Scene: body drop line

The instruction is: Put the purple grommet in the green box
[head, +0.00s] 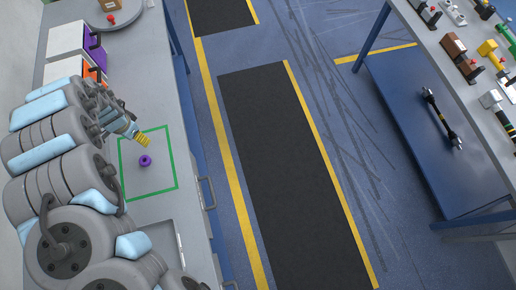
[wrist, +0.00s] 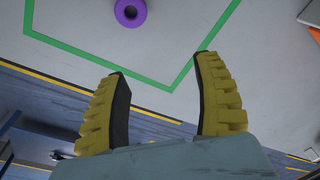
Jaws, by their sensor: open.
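The purple grommet (head: 145,161) is a small ring lying on the grey bench, inside a green outlined square (head: 175,165) on the bench top. In the wrist view the purple grommet (wrist: 130,12) is at the top edge, partly cut off, beyond my fingertips, with the green line (wrist: 90,56) around it. My gripper (head: 147,143) has yellow ribbed fingers and is over the upper part of the square, apart from the grommet. In the wrist view my gripper (wrist: 162,66) is open with nothing between its fingers. No separate green container shows; my arm hides part of the bench.
White bins with a purple front (head: 96,50) and an orange front (head: 93,73) stand behind my arm. A round grey tray (head: 128,16) holds a cardboard box. Across the aisle, a table (head: 440,45) carries several parts. The bench inside the square is otherwise clear.

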